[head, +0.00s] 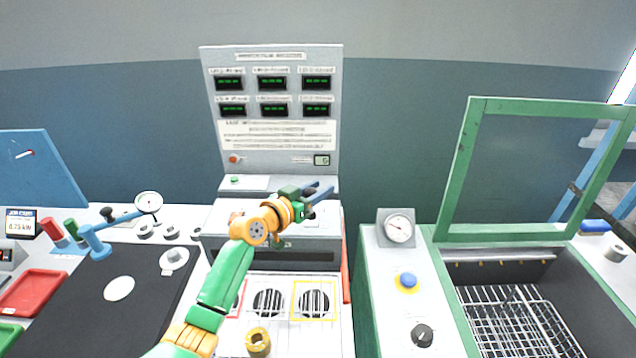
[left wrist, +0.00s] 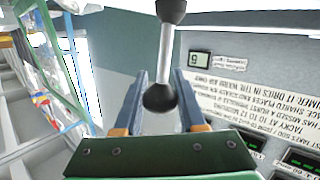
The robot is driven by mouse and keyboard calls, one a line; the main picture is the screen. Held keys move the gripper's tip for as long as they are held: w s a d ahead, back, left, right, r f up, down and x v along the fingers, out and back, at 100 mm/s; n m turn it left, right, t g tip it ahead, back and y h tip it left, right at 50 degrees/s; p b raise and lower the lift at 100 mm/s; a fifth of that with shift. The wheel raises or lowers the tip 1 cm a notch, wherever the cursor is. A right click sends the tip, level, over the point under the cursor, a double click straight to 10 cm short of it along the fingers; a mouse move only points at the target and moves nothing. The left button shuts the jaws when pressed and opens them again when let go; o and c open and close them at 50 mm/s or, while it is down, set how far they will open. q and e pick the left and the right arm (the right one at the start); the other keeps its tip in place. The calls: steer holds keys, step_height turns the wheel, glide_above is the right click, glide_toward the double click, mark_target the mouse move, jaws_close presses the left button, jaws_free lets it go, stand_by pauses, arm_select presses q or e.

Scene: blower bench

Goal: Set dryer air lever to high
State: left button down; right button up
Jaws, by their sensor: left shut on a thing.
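The dryer is the grey machine (head: 325,218) at the centre of the head view, with an upright display panel (head: 270,135) behind it. My left gripper (head: 318,192) is over the right part of its top, in front of the panel's lower right. In the left wrist view, a metal lever (left wrist: 166,50) with black ball ends runs between the two fingers of my left gripper (left wrist: 161,85). The gripper is shut on this lever near its lower black knob. In the head view the gripper and wrist hide most of the lever. Its setting cannot be read. My right gripper is not in view.
Round vents (head: 268,303) and a yellow ring-shaped part (head: 258,341) are at the front of the machine. A green-framed lid (head: 455,170) stands open over a wire basket (head: 515,320) at right. A black mat (head: 90,310) and red tray (head: 35,292) are at left.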

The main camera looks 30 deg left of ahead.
arm_select(q)
steer(key=shift+w+a+r+g+p, duration=0.15)
steer(key=shift+w+r+g+p, duration=0.1)
steer(key=shift+g+p, duration=0.15)
steer(key=shift+w+a+f+n+g+p, duration=0.2)
steer(key=shift+w+f+n+g+p, duration=0.25)
steer(key=shift+n+g, duration=0.2)
steer(key=shift+w+a+f+n+g, duration=0.15)
steer(key=shift+w+f+n+g, duration=0.1)
steer(key=shift+w+g, duration=0.25)
steer(key=shift+w+a+f+n+g+h+b, duration=0.25)
steer(key=shift+w+f+n+g+h+b, duration=0.15)
steer(key=shift+g+b, duration=0.45)
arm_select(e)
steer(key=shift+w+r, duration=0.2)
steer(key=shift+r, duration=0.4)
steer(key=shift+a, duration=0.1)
arm_select(q)
steer(key=c, duration=0.5)
jaws_free()
